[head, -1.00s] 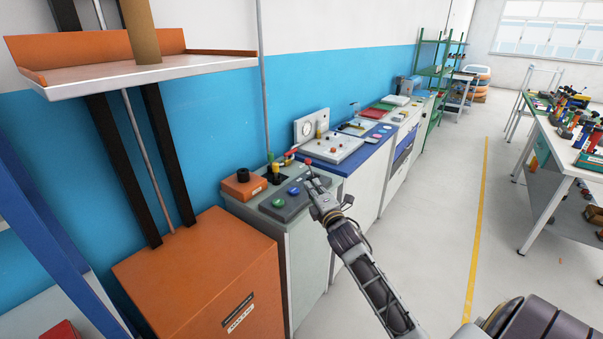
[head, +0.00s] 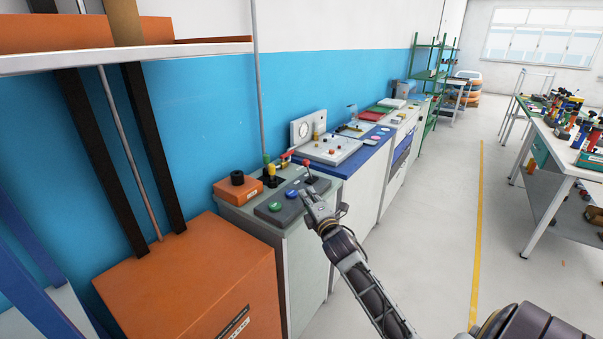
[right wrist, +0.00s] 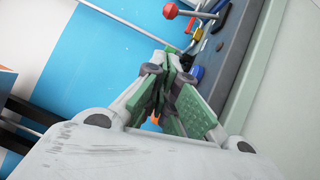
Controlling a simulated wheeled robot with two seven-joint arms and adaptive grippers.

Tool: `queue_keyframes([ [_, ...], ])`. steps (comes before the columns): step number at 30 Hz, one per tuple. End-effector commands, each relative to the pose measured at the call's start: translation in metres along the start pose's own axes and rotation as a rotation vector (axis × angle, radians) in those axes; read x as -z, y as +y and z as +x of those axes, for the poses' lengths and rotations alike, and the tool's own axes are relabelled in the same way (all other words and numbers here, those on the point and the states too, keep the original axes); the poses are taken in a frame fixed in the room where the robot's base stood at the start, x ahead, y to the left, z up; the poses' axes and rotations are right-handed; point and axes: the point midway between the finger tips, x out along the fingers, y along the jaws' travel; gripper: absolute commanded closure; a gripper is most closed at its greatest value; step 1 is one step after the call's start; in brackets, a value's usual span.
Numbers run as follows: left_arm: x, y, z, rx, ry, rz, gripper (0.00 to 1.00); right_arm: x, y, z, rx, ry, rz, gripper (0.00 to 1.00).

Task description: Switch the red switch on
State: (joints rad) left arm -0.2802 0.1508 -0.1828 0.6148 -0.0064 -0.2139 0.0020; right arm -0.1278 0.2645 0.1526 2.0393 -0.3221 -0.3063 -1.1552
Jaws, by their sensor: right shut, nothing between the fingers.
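The red switch appears to be a lever with a round red knob (head: 307,163) on the grey-green control cabinet by the wall. In the right wrist view its red knob (right wrist: 171,11) shows at the top, on a thin stem. The lever stands roughly upright. My right gripper (head: 306,194) is shut and empty at the front edge of the panel, nearer to me than the lever and apart from it. In the right wrist view its fingertips (right wrist: 172,62) are together, below the knob. My left gripper is not in view.
A blue button (head: 291,194), a green button (head: 275,206) and an orange box (head: 238,187) with a black knob sit beside the lever. A yellow knob and a red handle (head: 287,155) stand behind. A large orange cabinet (head: 190,285) is at left.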

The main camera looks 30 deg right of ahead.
Motion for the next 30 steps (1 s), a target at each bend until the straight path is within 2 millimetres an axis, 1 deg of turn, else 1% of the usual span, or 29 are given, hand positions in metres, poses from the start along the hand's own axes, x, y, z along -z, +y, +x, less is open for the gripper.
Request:
queue_keyframes([
  [8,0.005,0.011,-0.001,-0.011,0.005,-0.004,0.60,0.000,0.000,0.007,0.000,0.000,0.000,1.00],
  [18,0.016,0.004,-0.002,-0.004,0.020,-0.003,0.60,0.000,0.000,0.030,0.000,0.000,0.001,1.00],
  [30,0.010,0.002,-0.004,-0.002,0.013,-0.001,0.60,0.000,0.000,0.061,0.000,-0.001,0.000,1.00],
])
